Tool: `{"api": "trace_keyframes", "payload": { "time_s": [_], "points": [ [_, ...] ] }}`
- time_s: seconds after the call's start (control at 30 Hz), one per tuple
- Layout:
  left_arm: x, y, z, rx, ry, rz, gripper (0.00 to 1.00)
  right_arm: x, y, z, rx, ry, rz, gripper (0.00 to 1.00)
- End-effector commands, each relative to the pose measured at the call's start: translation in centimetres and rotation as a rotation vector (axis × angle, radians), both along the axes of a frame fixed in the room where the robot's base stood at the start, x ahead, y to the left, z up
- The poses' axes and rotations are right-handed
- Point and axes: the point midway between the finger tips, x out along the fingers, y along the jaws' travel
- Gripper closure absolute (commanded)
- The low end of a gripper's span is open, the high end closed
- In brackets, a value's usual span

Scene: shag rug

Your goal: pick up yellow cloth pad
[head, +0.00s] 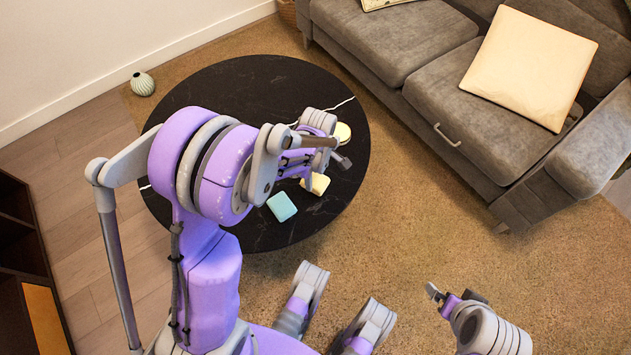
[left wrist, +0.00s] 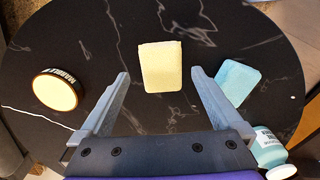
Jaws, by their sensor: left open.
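The yellow cloth pad (head: 316,184) lies on the black round table in the head view, partly behind my left gripper. In the left wrist view the pad (left wrist: 161,66) lies flat, centred between and just beyond the fingertips. My left gripper (left wrist: 160,76) is open and empty, with one finger on each side of the pad's line and apart from it. In the head view the left gripper (head: 325,165) is over the table near the pad, its fingers partly hidden. My right gripper (head: 455,298) is at the lower right over the rug, far from the pad.
The black marbled table (head: 230,85) also holds a light blue pad (head: 282,206) and a round tin (head: 342,133). A teal bottle (left wrist: 269,147) shows in the left wrist view. A grey sofa (head: 460,95) stands right of the table, and a vase (head: 142,84) beyond it.

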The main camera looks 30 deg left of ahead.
Motion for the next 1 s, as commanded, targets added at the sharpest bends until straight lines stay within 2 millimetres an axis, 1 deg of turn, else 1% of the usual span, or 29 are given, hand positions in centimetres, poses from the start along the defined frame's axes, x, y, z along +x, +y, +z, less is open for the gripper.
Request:
{"api": "trace_keyframes", "payload": {
  "time_s": [0.2,0.3,0.37,0.53,0.57,0.6,0.67,0.7,0.77,0.8,1.0],
  "points": [
    [-0.2,0.7,-3.3,0.0,0.0,0.0,0.0,0.2,0.0,-1.6,0.0,0.004,0.0,0.0],
    [-0.2,0.7,-4.5,0.0,0.0,-0.001,0.0,0.3,0.0,-2.0,0.0,0.005,0.0,0.0],
    [-0.2,0.7,-4.8,0.0,-0.001,-0.001,0.0,0.3,0.0,-2.0,0.0,0.005,0.0,0.0],
    [-0.2,0.7,-4.7,0.0,-0.001,-0.001,0.0,0.3,0.0,-1.9,0.0,0.004,0.0,0.0],
    [-0.2,0.7,-4.7,0.0,-0.001,-0.001,0.02,0.3,0.0,-1.9,0.0,0.005,0.0,0.0],
    [-0.2,0.7,-4.7,0.0,-0.001,-0.001,0.09,0.3,0.0,-1.9,0.0,0.005,0.0,0.0],
    [-0.2,0.7,-4.7,0.0,-0.001,-0.001,0.2,0.3,0.0,-1.9,0.0,0.005,0.0,0.0],
    [-0.2,0.7,-4.7,0.0,-0.001,-0.001,0.27,0.3,0.0,-1.9,0.0,0.005,0.0,0.0],
    [-0.2,0.7,-4.6,0.0,-0.001,-0.001,0.38,0.3,0.0,-1.9,0.0,0.005,0.0,0.0],
    [-0.2,0.7,-4.6,0.0,-0.001,-0.001,0.45,0.3,0.0,-1.9,0.0,0.004,0.0,0.0],
    [-0.2,0.7,-4.6,0.0,-0.001,-0.001,0.8,0.3,0.0,-1.9,0.0,0.004,0.0,0.0]
  ]
}}
